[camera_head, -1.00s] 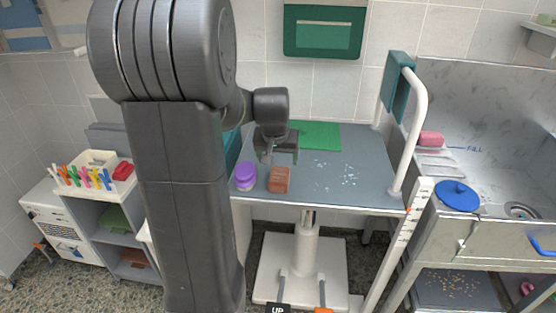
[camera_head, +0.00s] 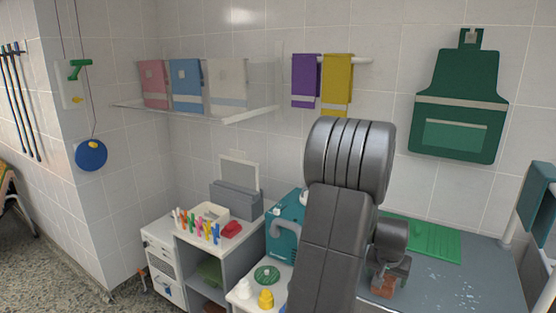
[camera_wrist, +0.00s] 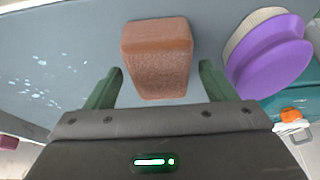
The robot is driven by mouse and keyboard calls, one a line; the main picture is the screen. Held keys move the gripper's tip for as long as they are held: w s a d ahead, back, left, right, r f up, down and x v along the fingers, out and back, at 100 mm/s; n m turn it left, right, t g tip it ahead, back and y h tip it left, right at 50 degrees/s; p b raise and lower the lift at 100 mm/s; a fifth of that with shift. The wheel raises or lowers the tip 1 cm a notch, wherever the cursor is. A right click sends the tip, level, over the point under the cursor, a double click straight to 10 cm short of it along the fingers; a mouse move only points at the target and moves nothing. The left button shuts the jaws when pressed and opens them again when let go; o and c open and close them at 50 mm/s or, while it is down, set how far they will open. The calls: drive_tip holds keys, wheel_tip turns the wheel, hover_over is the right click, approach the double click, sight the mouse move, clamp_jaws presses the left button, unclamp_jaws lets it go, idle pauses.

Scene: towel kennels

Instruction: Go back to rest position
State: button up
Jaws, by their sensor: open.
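My gripper (camera_head: 391,272) is at the lower right of the head view, low over the grey table (camera_head: 440,285). In the wrist view my gripper (camera_wrist: 160,82) has its two green fingers spread wide. A reddish-brown block (camera_wrist: 157,60) lies ahead of and between the fingers, with a gap on both sides. The block also shows in the head view (camera_head: 382,289), partly hidden by the gripper. Whether the fingertips are above the block or level with it, I cannot tell.
A purple round brush or sponge (camera_wrist: 270,55) lies right of the block in the wrist view. A green mat (camera_head: 432,240) lies at the table's back.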

drive_tip(key=shift+x, duration=0.85)
drive_tip(key=shift+r, duration=1.6)
